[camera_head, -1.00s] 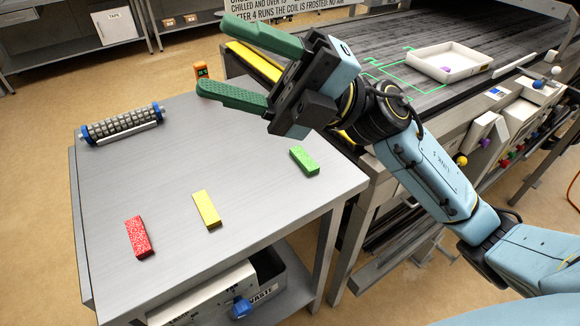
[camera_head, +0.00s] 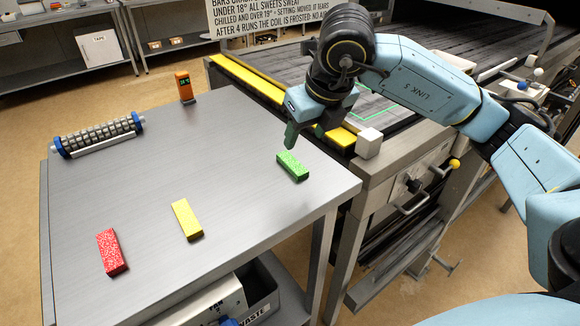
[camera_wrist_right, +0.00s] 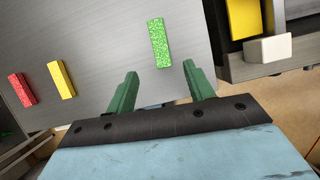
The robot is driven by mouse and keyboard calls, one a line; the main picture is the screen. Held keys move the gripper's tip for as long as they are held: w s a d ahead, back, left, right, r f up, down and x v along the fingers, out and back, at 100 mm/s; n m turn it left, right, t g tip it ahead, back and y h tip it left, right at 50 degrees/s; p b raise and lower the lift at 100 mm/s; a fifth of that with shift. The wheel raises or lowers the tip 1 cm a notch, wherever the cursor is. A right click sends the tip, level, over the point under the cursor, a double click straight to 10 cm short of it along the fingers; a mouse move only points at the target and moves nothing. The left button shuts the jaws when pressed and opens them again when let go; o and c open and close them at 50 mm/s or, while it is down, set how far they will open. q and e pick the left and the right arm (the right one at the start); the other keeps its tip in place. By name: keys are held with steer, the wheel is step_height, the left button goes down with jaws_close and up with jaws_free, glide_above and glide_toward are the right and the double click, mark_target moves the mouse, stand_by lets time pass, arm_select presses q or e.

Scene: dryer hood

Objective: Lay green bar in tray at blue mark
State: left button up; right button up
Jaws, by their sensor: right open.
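The green speckled bar (camera_head: 292,166) lies on the steel table near its right edge. In the right wrist view the green bar (camera_wrist_right: 160,43) lies just beyond the fingertips, roughly in line with the gap between them. My right gripper (camera_head: 291,136) points down above and behind the bar, its green fingers partly hidden by the wrist. The wrist view shows its fingers (camera_wrist_right: 161,73) apart with nothing between them. The white tray (camera_head: 458,62) on the belt is mostly hidden behind my right arm. I cannot make out a blue mark. My left gripper is out of view.
A yellow bar (camera_head: 187,219) and a red bar (camera_head: 112,252) lie on the table to the left. A roller (camera_head: 98,136) and an orange device (camera_head: 184,87) stand farther back. A white block (camera_head: 368,143) sits at the conveyor corner. The table's middle is clear.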

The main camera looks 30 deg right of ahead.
mark_target(293, 163)
steer(key=x, duration=1)
steer(key=shift+b, duration=0.35)
steer(key=shift+r, duration=0.1)
jaws_close()
